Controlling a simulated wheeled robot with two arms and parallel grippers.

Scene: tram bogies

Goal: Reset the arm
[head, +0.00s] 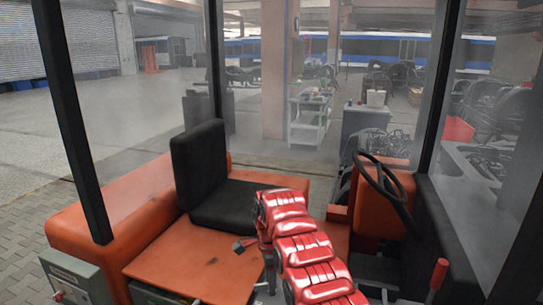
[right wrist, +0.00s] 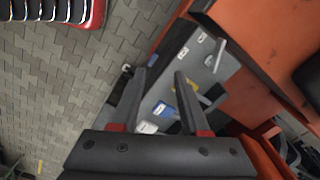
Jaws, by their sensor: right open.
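My right arm, glossy red, rises from the bottom of the head view over the orange vehicle deck. My right gripper (head: 243,245) shows only as a small dark part at the left of the arm, above the deck. In the right wrist view its two dark fingers (right wrist: 160,76) stand apart, with nothing held between them. Behind them are a grey control box (right wrist: 203,58), paving and orange bodywork. My left gripper is not in view.
A black seat (head: 205,170) stands just behind the arm. A black steering wheel (head: 384,185) and a red-handled lever (head: 439,272) are at the right. Dark cab posts (head: 72,120) frame the space. A grey box (head: 75,280) is at lower left. Open paved floor lies left.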

